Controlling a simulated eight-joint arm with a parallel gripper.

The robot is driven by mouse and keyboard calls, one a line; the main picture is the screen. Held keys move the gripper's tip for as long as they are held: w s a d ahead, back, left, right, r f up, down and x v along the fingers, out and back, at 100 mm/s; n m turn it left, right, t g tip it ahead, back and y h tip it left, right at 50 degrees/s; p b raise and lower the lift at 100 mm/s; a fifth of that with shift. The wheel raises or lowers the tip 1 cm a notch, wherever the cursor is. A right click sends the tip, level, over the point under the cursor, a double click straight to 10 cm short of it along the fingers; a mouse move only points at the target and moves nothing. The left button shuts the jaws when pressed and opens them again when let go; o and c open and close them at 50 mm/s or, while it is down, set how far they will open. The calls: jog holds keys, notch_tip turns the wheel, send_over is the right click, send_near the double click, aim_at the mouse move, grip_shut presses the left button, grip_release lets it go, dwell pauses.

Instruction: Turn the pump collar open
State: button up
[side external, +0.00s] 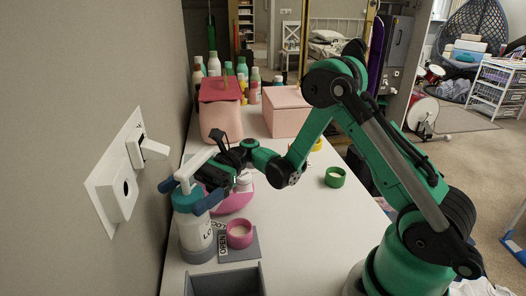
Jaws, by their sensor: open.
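A white pump bottle (193,231) with a grey lower part stands upright at the near left of the white table, close to the wall. Its blue collar (186,203) has arms that stick out, and a pale pump head (192,170) rises above it. My gripper (210,162) is open beside the pump head, reaching in from the right. One dark finger shows above and the other lower down, near the collar. I cannot tell whether either finger touches the pump. A grey plate (250,248) marked "OPEN" lies to the right of the bottle's base.
A pink cup (239,234) stands on the grey plate. A pink rounded object (236,201) sits behind, below my gripper. A grey open bin (225,282) is at the front. A wall panel (119,185) with a lever juts out at left. Pink boxes (286,110) stand farther back. The table's right side is mostly clear.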

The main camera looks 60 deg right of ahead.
grip_shut()
jog(key=shift+m+t+h, duration=0.3)
jog(key=shift+m+t, duration=1.2)
jog(key=shift+t, duration=0.8)
grip_release()
jog(key=shift+v, duration=2.8)
